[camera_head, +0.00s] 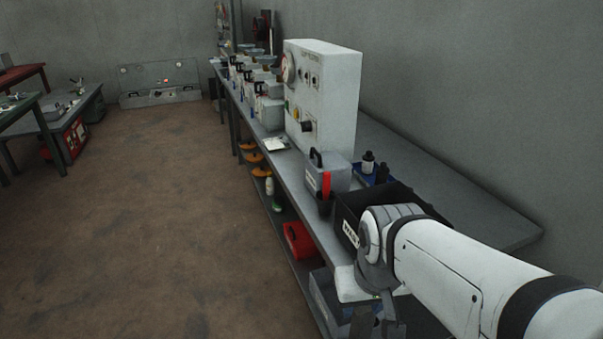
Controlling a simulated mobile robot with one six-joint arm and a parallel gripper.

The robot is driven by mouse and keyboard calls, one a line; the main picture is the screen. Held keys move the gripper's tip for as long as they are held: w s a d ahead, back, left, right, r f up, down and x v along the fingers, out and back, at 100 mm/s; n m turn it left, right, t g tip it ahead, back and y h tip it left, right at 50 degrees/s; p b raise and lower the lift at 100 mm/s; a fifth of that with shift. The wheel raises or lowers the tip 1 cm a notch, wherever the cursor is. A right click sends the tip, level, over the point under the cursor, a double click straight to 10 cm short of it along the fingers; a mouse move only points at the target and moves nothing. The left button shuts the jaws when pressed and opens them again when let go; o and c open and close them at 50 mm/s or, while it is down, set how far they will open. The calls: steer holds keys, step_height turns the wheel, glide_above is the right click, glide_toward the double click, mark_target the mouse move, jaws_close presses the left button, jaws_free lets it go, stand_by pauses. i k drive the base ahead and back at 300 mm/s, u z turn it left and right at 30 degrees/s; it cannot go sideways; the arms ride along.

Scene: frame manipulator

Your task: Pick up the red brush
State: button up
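A narrow upright red piece (326,185), which looks like the red brush, stands in a small black cup (324,205) near the front edge of the workbench. Its lower part is hidden in the cup. My gripper (376,322) is at the bottom of the view, below and to the right of the brush and apart from it. The gripper's dark fingers point down and are partly cut off by the picture's edge, so I cannot see whether they are open or shut.
The grey workbench (480,215) runs along the right wall. A grey box with a black handle (340,172) stands behind the cup. A black labelled bin (347,213) is right of it. A tall white machine (335,95) stands farther back. The floor (150,230) at left is clear.

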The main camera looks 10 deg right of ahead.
mark_target(327, 175)
steer(key=u, duration=2)
steer(key=i, duration=2.05)
steer(key=z, duration=3.3)
steer(key=i, duration=1)
steer(key=z, duration=0.1)
